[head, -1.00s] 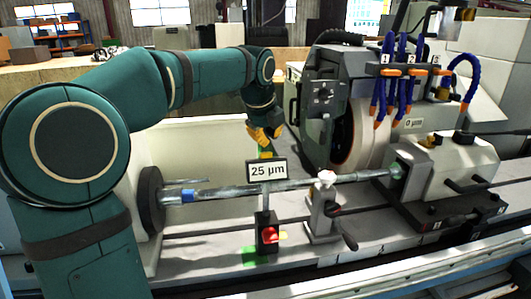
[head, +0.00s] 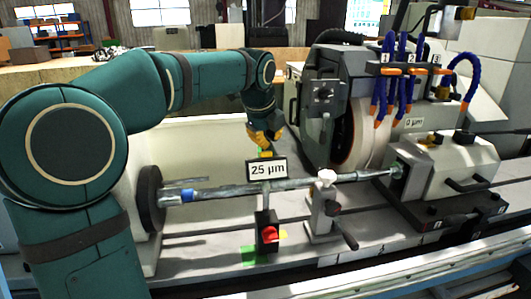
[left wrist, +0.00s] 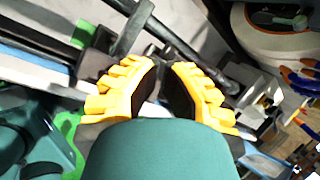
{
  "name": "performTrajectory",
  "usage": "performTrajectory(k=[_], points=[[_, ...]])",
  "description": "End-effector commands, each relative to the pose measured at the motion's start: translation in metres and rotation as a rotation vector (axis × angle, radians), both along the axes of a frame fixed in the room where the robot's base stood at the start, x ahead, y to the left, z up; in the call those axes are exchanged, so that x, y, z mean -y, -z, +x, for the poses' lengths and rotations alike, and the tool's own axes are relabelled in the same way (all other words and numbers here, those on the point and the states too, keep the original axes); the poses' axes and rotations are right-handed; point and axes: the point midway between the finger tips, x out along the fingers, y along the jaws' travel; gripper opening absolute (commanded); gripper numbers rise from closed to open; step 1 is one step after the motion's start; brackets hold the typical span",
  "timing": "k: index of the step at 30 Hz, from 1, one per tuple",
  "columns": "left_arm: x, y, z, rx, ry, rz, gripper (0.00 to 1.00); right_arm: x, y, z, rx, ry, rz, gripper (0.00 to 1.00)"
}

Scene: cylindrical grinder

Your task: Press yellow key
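My left gripper (head: 264,138), with yellow fingers, hangs pointing down behind the "25 µm" sign (head: 266,169). In the left wrist view its fingers (left wrist: 163,75) stand a little apart with nothing seen between them. A small yellow piece (head: 265,154) shows just below the fingers in the head view; I cannot tell whether it is a key or whether it is touched. A dark block (head: 267,231) with a red knob (head: 270,233) stands in front of the shaft. My right gripper is out of view.
A long shaft (head: 225,191) runs across the machine from the dark disc (head: 149,207) to the tailstock (head: 450,165). The grinding wheel housing (head: 325,105) and blue hoses (head: 380,95) stand right of my gripper. A clamp (head: 323,208) stands on the bed.

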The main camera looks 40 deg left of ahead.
Motion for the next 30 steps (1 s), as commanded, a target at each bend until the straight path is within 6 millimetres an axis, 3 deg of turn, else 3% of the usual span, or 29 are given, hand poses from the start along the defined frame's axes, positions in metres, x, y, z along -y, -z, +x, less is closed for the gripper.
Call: performTrajectory(k=[30], points=[[0.0020, 0.0062, -0.0018, 0.001, -0.001, 0.000, 0.00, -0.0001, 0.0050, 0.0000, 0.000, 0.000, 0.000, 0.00]])
